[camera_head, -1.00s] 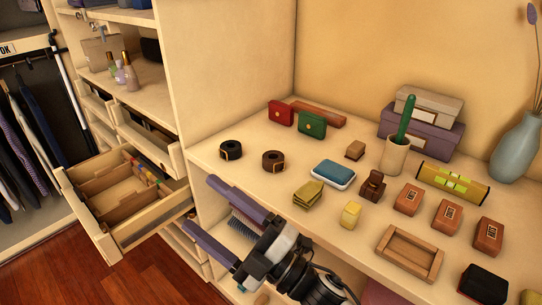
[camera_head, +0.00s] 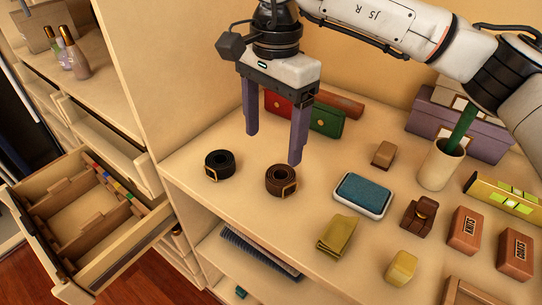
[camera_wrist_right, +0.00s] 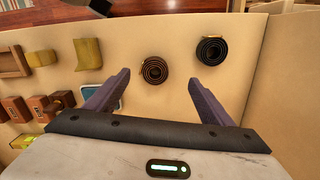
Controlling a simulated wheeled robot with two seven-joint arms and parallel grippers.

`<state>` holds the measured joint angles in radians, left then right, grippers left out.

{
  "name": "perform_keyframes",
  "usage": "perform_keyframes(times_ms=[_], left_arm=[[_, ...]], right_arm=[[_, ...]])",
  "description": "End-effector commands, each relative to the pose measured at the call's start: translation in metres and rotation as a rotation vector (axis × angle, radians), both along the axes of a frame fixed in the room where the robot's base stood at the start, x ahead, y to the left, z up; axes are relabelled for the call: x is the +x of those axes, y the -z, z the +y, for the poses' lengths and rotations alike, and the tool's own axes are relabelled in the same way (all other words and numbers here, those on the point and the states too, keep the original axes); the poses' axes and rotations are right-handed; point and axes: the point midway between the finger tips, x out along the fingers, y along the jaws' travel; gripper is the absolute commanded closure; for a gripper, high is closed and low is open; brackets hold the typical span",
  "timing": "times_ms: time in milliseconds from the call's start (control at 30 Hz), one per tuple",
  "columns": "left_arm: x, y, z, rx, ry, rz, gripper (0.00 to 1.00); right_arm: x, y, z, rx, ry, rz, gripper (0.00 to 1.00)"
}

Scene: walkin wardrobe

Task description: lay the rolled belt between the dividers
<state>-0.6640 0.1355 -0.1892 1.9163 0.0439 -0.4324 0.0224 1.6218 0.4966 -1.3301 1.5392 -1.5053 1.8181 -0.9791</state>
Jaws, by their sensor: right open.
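Two rolled belts lie on the shelf top: a black one (camera_head: 220,164) and a brown one (camera_head: 281,179) to its right, each with a gold buckle. They also show in the right wrist view, the brown belt (camera_wrist_right: 154,69) and the black belt (camera_wrist_right: 212,50). My right gripper (camera_head: 272,148) is open and empty, pointing down above and just behind the two belts, with its fingers apart. The open drawer (camera_head: 117,254) at the left has wooden dividers (camera_head: 75,186) forming compartments; small coloured rolls sit along its far side. My left gripper is not in view.
Red and green wallets (camera_head: 326,121) stand behind the right gripper. A blue-topped box (camera_head: 361,194), folded yellow cloth (camera_head: 337,235), cup with a green item (camera_head: 440,166) and several small boxes crowd the right. The shelf's front left is clear.

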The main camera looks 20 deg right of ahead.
Motion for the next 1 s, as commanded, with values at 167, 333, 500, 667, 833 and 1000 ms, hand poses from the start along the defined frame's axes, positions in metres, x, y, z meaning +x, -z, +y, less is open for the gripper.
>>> perform_keyframes(times_ms=[167,333,500,667,833,1000], left_arm=[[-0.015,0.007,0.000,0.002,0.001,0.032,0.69],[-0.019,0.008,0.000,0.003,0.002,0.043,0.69],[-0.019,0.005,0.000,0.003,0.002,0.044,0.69],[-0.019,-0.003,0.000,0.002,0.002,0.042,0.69],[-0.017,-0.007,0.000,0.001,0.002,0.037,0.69],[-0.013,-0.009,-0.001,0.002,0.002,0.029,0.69]], right_arm=[[0.003,0.015,-0.010,-0.037,0.000,-0.013,0.25],[0.003,0.038,-0.010,-0.033,0.001,-0.014,0.25],[0.001,0.050,-0.011,-0.032,0.001,-0.013,0.25],[-0.003,0.072,-0.015,-0.032,0.001,-0.010,0.25],[-0.002,0.094,-0.015,-0.030,0.001,-0.012,0.25],[-0.002,0.098,-0.015,-0.030,0.001,-0.014,0.25]])
